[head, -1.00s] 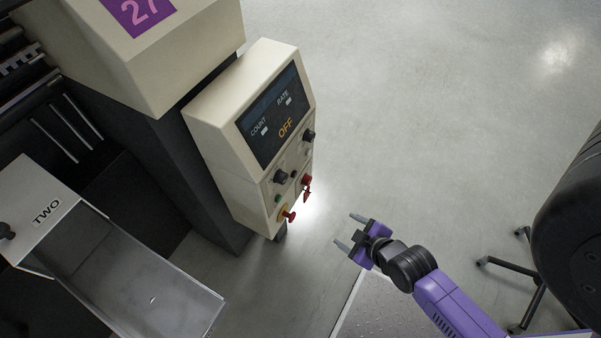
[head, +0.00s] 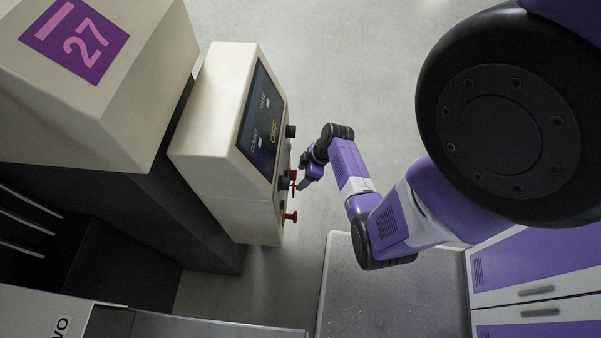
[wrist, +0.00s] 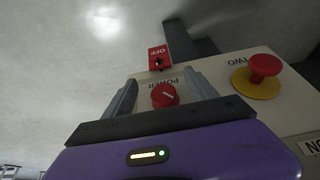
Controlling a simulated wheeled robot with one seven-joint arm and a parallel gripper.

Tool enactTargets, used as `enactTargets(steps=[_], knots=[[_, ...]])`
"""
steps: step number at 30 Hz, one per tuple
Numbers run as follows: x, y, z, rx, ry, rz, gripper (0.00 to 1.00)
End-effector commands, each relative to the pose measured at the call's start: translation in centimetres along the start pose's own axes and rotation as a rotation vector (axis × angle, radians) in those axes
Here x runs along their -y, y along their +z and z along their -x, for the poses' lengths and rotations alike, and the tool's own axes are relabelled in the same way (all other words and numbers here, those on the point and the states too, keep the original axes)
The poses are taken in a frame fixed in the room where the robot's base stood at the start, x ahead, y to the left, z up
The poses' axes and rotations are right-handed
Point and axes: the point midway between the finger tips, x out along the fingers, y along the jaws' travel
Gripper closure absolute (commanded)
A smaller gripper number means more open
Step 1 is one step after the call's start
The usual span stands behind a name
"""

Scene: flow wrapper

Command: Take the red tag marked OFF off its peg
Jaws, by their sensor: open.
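The red tag marked OFF (wrist: 158,58) shows in the wrist view at the panel's edge, its lettering upside down, with a small dark spot at its lower end. The peg is not clearly visible. My gripper (wrist: 161,82) is open, its two grey fingers on either side of a red POWER knob (wrist: 164,96) in this view, with the tag just beyond the fingertips. Nothing is held. In the head view my gripper (head: 304,180) is close to the front of the control panel (head: 215,170). Red parts there are too small and overlapped to tell apart.
A red mushroom button on a yellow base (wrist: 257,75) sits right of the fingers in the wrist view. Dark knobs (head: 291,131) stick out of the panel. A metal tray (head: 200,322) lies at the bottom of the head view. The floor beyond the panel is clear.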

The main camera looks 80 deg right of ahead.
Motion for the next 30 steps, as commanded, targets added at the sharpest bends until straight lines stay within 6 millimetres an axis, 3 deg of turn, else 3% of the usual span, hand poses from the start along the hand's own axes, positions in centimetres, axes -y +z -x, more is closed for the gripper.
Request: enactTargets(steps=[6,12,24,30], knots=[[0.0,0.0,-3.5,0.001,0.000,0.001,0.34],[0.0,0.0,-5.6,0.001,0.002,0.000,0.34],[0.0,0.0,-6.3,0.002,0.003,0.001,0.34],[0.0,0.0,-6.3,0.002,0.002,0.001,0.71]])
